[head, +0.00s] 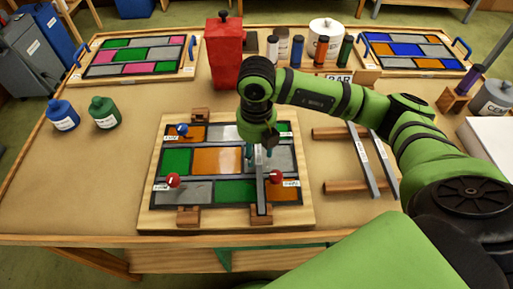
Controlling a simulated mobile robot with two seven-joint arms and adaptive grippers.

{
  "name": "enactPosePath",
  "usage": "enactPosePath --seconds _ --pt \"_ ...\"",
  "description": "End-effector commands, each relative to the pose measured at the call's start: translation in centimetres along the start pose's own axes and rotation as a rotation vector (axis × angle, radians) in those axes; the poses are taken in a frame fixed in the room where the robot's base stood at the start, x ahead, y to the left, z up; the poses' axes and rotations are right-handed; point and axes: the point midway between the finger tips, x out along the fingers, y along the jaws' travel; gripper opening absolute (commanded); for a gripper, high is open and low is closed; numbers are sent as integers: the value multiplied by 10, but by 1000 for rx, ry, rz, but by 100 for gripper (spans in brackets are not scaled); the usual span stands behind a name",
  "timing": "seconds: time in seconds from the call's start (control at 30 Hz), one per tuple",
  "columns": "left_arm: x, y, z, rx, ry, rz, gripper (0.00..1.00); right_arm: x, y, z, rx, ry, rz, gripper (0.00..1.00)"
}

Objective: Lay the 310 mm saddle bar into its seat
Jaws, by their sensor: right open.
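A leaded panel (217,162) of green, orange and clear panes lies on a wooden board (303,217). A grey saddle bar (262,195) lies lengthwise over its right part, its near end at a wooden block (264,221) on the board's front edge. Its far end is hidden under my right arm. My right gripper (259,155) is open, pointing down, with its fingers around the bar's far part. I cannot tell whether they touch it, or whether the bar is fully down. Its label is too small to read. My left gripper is not in view.
Two more grey bars (362,165) (383,165) lie on a wooden rack (347,186) at the right. Red knobs (173,180) (276,177) and a blue knob (182,130) stand on the panel. A red container (224,55) and bottles (297,50) stand behind. The table's left is mostly clear.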

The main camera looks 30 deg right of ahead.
Motion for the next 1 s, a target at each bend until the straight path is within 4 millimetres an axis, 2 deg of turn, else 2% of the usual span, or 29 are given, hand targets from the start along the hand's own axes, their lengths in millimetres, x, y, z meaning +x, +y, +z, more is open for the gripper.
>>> enactPosePath --seconds 0.17,0.4,0.5,0.7,1.0 --pt "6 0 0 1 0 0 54 -31 1 1 -2 -7 5 48" --pt "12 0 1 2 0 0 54 -85 1 1 0 -7 5 48" --pt "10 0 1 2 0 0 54 -102 0 1 0 -5 3 48" --pt "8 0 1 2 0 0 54 -117 0 1 1 -2 2 48" --pt "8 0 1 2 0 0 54 -119 0 0 1 0 1 48"
